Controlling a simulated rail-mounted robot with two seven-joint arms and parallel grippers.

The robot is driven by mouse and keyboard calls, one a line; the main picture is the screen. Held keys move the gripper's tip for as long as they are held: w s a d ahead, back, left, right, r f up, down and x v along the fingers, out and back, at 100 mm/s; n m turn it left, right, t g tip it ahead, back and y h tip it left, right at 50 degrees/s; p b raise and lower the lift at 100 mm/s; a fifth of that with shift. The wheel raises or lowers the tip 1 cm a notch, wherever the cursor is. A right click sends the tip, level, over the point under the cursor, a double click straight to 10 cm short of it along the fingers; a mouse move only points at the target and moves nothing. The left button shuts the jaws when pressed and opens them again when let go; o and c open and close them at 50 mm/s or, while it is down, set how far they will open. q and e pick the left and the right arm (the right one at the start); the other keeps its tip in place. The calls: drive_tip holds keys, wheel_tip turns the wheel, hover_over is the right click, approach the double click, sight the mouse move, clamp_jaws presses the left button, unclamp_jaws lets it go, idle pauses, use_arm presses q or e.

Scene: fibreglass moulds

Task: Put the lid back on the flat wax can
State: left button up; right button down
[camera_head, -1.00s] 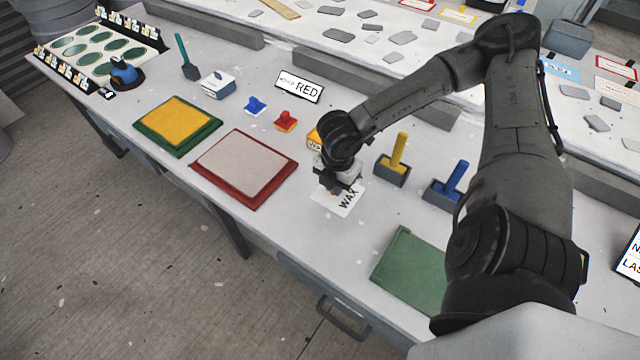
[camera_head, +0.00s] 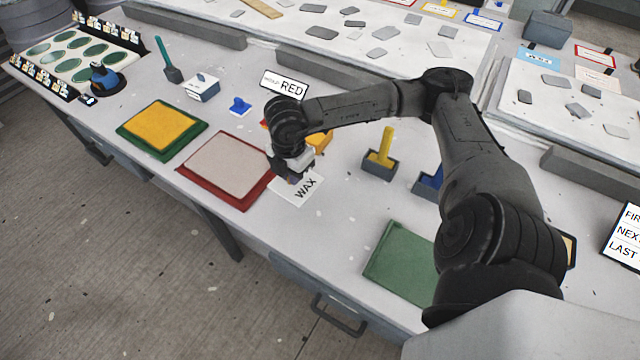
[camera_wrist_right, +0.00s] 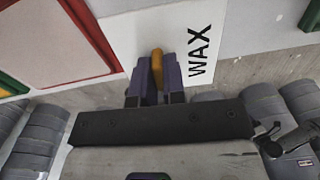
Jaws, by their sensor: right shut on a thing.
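My right gripper (camera_head: 292,180) is low over the back left part of the white WAX card (camera_head: 305,187) in the head view. In the right wrist view the gripper (camera_wrist_right: 156,85) is shut on a small orange piece (camera_wrist_right: 157,66), which looks like the lid seen edge-on. Most of that piece is hidden between the fingers. The yellow-orange wax can (camera_head: 320,142) stands behind the gripper, partly covered by my arm; its top cannot be made out. My left gripper is not in view.
A red-framed mould (camera_head: 238,199) lies just left of the card. A yellow-handled tool in a grey holder (camera_head: 380,166) and a blue-handled one (camera_head: 428,186) stand to the right. A green board (camera_head: 398,262) lies nearer the front. The bench around the card's front is clear.

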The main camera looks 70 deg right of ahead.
drive_tip(key=w+d+r, duration=0.2)
drive_tip(key=w+d, duration=0.7)
drive_tip(key=d, duration=0.2)
drive_tip(key=s+d+n, duration=0.5)
drive_tip(key=d+n, duration=0.7)
drive_tip(key=n, duration=0.6)
drive_tip(key=shift+d+f+n, duration=0.25)
drive_tip(key=shift+f+n, duration=0.1)
drive_tip(key=shift+n, duration=0.05)
drive_tip(key=shift+s, duration=0.1)
